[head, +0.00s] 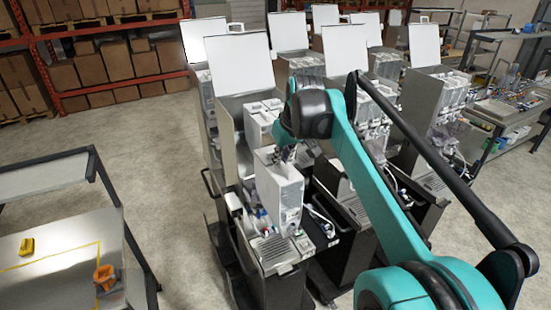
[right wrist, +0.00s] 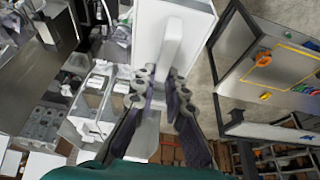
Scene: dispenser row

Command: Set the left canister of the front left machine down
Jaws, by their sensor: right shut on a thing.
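The front left machine (head: 226,140) stands in the middle of the head view with its lid raised. A tall white canister (head: 278,192) is upright at the machine's front, over the nozzles and drip tray (head: 272,250); I cannot tell whether its bottom touches anything. My right gripper (head: 287,153) is shut on the handle at the canister's top. In the right wrist view the fingers (right wrist: 158,98) close around the handle of the white canister (right wrist: 198,25). Other white canister tops (head: 258,120) sit inside the machine behind it. My left gripper is not in view.
A table (head: 60,225) at the left has a yellow-outlined area, a yellow object (head: 27,246) and an orange object (head: 104,277). Bare floor lies between table and machine. Other machines stand close on the right and behind. Shelves with boxes (head: 120,60) stand at the back.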

